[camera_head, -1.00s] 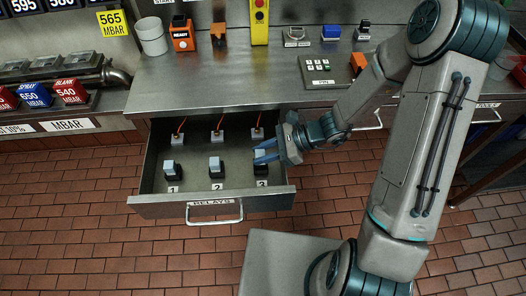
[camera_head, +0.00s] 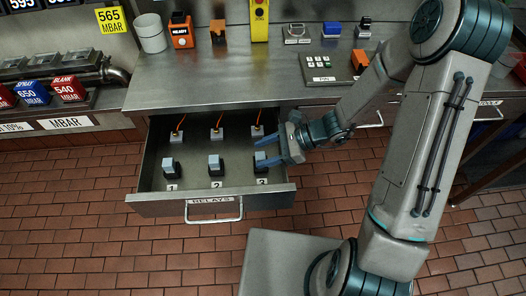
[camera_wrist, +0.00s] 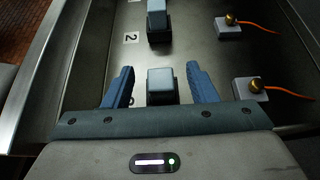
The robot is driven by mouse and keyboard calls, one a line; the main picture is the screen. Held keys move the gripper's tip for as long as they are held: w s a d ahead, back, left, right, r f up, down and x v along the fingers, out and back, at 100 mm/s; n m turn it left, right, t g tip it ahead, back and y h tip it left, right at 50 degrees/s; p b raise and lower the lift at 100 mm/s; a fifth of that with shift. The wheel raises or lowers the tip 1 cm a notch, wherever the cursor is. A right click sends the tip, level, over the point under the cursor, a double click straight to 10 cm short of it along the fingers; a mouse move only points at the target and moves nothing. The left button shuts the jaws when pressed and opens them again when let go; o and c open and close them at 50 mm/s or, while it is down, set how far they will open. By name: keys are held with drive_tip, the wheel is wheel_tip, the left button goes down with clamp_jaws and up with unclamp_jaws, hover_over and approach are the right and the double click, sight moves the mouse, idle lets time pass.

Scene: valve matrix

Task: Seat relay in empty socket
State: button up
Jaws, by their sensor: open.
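In the open drawer (camera_head: 150,207), three blue-grey relay blocks on black bases stand in the front row. Relay 1 (camera_head: 168,162) is at left and relay 2 (camera_head: 214,161) in the middle. Relay 3 (camera_head: 260,157) is at right, partly hidden by my finger. My gripper (camera_head: 279,147) is open at the drawer's right side, beside relay 3. In the wrist view, relay 3 (camera_wrist: 160,85) stands between my fingers (camera_wrist: 160,86) with a gap on each side. Relay 2 (camera_wrist: 157,22) stands beyond it. No base without a block is visible.
Several small grey blocks with brass tops and orange wires (camera_head: 217,133) line the drawer's back. The drawer's right wall is close under my wrist. The steel counter (camera_head: 220,90) is above, with a keypad (camera_head: 325,75) at right.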

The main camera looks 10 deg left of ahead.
drive_tip(key=v, duration=1.3)
drive_tip(key=shift+d, duration=0.1)
drive_tip(key=s+d+r+n+t+h, duration=0.2)
drive_tip(key=s+d+r+n+h, duration=0.3)
drive_tip(key=r+n+h, duration=0.1)
drive_tip(key=s+d+r+n+t+h+p, duration=0.1)
drive_tip(key=s+d+r+n+t+h, duration=0.2)
drive_tip(key=s+d+r+n+h, duration=0.2)
wheel_tip(320, 180, up, 3)
drive_tip(key=n, duration=0.4)
drive_tip(key=shift+s+t+h, duration=0.15)
drive_tip(key=shift+t+h, duration=0.15)
drive_tip(key=shift+h, duration=0.1)
